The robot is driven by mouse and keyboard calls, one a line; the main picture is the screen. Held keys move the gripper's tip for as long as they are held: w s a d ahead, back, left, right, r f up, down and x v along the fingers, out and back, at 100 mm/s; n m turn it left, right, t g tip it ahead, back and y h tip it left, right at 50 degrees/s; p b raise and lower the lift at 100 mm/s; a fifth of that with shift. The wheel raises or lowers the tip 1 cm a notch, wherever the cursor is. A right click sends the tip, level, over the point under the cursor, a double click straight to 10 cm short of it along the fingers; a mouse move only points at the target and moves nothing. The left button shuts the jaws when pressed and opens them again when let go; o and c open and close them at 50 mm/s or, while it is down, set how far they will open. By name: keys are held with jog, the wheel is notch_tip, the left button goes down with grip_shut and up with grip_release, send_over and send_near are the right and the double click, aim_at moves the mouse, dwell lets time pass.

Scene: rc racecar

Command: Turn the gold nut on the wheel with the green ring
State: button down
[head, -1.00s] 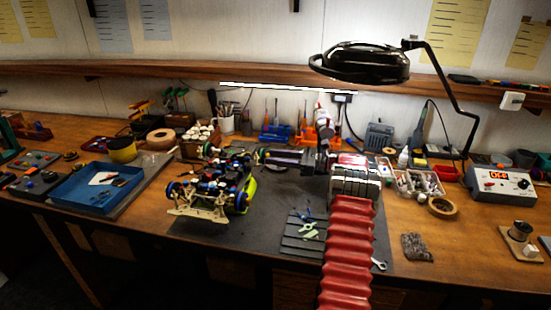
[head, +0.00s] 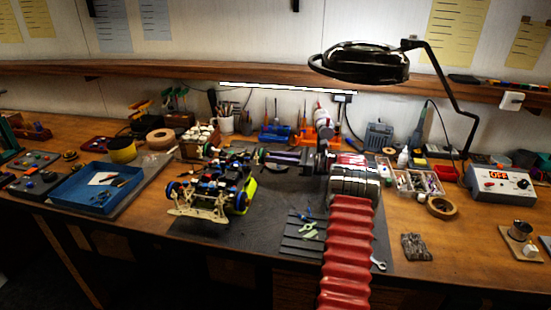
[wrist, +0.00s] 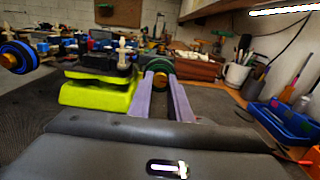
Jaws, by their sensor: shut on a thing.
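The wheel with the green ring (wrist: 158,66) is straight ahead in the wrist view, beyond my fingertips. The gold nut (wrist: 160,80) shows at its middle, between the tips of my gripper (wrist: 161,86). My two pale purple fingers are closed in on the nut from both sides and hide part of it. In the head view the RC car (head: 212,185) stands on the dark mat, and my gripper (head: 266,157) reaches in from the right at its far right corner. The nut is too small to make out there.
The car's lime green body part (wrist: 98,95) is close to the left of my fingers. A blue-rimmed wheel (wrist: 17,57) is at far left. A pen cup (wrist: 237,75) and a blue tool holder (wrist: 278,122) stand to the right. A blue tray (head: 95,190) is left of the car.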

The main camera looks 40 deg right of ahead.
jog(key=shift+n, duration=0.3)
jog(key=n, duration=0.8)
jog(key=shift+s+n, duration=0.1)
jog(key=shift+n, duration=0.3)
jog(key=n, duration=0.4)
jog(key=shift+a+f, duration=0.1)
jog(key=shift+f, duration=0.05)
jog(key=shift+a+f+n, duration=0.1)
jog(key=shift+n, duration=2.2)
jog(key=c, duration=1.6)
grip_release()
